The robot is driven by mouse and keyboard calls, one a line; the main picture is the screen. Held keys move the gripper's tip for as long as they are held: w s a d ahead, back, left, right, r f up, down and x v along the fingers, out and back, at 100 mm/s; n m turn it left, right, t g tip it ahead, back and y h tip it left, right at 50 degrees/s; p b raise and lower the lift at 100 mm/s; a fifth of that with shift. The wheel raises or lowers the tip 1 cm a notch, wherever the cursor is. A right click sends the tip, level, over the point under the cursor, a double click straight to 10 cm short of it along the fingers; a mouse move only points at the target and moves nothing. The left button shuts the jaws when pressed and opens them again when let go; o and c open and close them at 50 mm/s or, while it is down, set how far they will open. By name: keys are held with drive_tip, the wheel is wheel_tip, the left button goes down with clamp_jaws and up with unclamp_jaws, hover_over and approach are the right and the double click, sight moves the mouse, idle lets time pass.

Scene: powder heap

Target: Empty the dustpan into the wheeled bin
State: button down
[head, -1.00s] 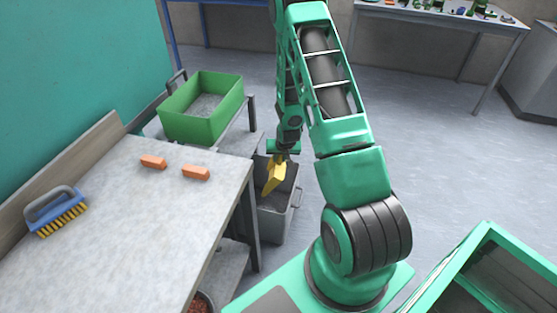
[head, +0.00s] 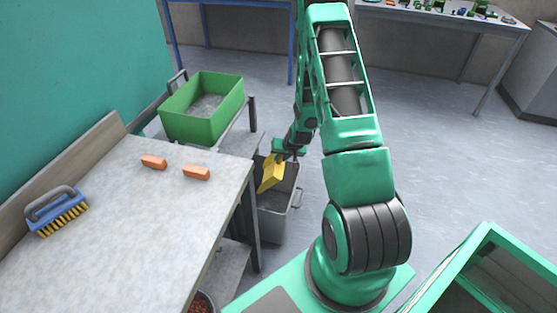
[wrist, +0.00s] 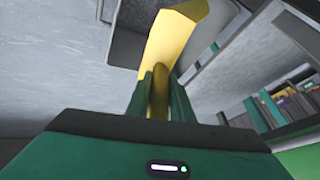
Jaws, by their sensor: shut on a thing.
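My gripper (head: 281,153) is shut on the handle of the yellow dustpan (head: 270,175). In the head view the dustpan is tilted steeply over the opening of the grey wheeled bin (head: 272,222), which stands on the floor right of the workbench. In the wrist view the dustpan (wrist: 175,38) stretches away from the two green fingers (wrist: 160,95), which close on its handle. The pan's inside is hidden, so I cannot tell whether powder is in it. No falling powder shows.
The grey workbench (head: 130,220) holds two orange blocks (head: 197,172) and a blue brush (head: 56,211). A green open box (head: 202,125) rests on a cart behind the bench. Open floor (head: 440,165) lies to the right.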

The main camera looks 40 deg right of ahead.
drive_tip(key=t+y, duration=0.1)
drive_tip(key=r+m+t+y, duration=0.1)
drive_tip(key=t, duration=0.1)
drive_tip(key=shift+d+r+y, duration=0.1)
drive_tip(key=shift+r+y, duration=0.2)
drive_tip(key=shift+y, duration=0.1)
drive_tip(key=shift+r+m+t+y, duration=0.4)
drive_tip(key=shift+r+t+y, duration=0.15)
drive_tip(key=shift+t+y, duration=0.5)
drive_tip(key=shift+r+m+t+y, duration=0.35)
drive_tip(key=shift+r+t, duration=0.1)
drive_tip(key=shift+t, duration=0.5)
